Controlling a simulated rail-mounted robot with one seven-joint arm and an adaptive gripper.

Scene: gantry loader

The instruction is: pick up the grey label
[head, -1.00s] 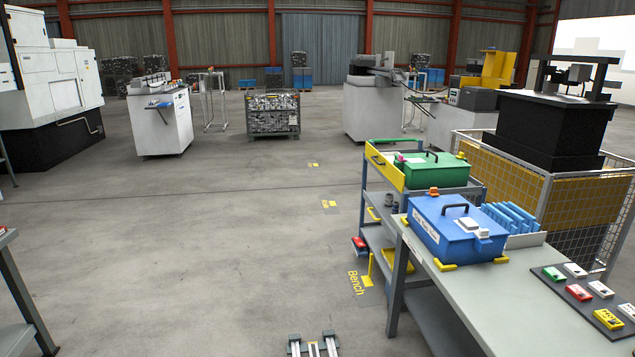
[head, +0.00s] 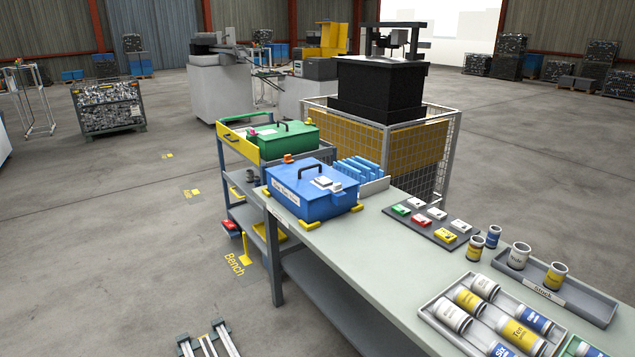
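No label is clearly grey in the head view. A dark board on the bench holds small tags: a green tag (head: 401,210), a red tag (head: 420,220), a yellow tag (head: 445,235), and three pale ones: a back pale tag (head: 419,203), a middle pale tag (head: 437,213) and a front pale tag (head: 460,226). I cannot tell if any pale one is grey. Small pale pieces (head: 324,183) also lie on the lid of the blue box (head: 308,205). My gripper is out of view.
The bench (head: 375,255) also carries a tray of cans (head: 432,316) and a stock tray (head: 590,306) at the right. A cart with a green box (head: 283,143) stands behind the bench's left end. A mesh fence (head: 440,165) stands behind.

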